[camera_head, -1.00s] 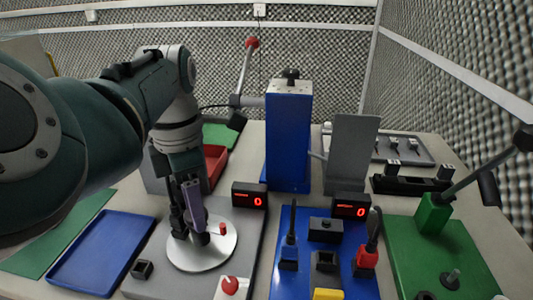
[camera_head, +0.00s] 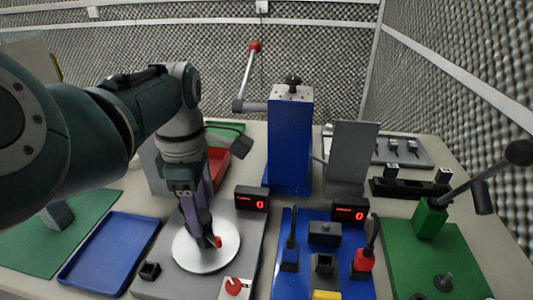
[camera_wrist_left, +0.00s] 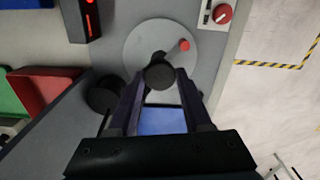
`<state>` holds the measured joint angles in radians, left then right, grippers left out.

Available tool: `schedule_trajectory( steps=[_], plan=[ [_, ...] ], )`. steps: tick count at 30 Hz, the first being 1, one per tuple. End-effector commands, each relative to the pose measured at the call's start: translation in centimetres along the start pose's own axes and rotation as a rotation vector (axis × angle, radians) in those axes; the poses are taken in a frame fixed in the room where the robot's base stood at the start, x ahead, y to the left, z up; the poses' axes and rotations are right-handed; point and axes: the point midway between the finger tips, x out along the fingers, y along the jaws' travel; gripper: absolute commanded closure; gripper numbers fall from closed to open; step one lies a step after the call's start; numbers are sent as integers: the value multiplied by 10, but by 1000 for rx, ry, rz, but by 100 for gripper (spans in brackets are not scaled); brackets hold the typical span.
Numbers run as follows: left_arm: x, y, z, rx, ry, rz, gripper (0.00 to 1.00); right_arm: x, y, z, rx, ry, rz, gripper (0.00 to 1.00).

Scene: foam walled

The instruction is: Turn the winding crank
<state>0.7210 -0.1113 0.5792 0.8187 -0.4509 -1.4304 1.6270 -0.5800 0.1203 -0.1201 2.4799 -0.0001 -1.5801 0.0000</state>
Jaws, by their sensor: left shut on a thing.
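The winding crank has a pale round disc (camera_head: 186,256) on a grey base plate; in the wrist view the disc (camera_wrist_left: 135,50) lies beyond my fingers. A short red peg (camera_head: 217,242) stands on the disc, and it also shows in the wrist view (camera_wrist_left: 184,45). My left gripper (camera_head: 206,238) reaches down over the disc, beside the red peg. In the wrist view its fingers (camera_wrist_left: 160,85) are shut on a dark round knob (camera_wrist_left: 160,76). The knob is mostly hidden in the head view. My right gripper is in neither view.
A blue tray (camera_head: 84,283) lies left, a blue panel with switches (camera_head: 335,290) right. A tall blue block (camera_head: 290,145) stands behind, and a green lever unit (camera_head: 431,216) stands far right.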

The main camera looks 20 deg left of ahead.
Motion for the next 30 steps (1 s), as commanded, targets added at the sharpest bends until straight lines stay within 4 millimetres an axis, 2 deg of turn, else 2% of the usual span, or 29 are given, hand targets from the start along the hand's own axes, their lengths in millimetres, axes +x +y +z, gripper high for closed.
schedule_trajectory(
  steps=[30],
  plan=[
    [-2, 0, 1, 509, -2, -2, 100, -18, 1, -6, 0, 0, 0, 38]
  ],
)
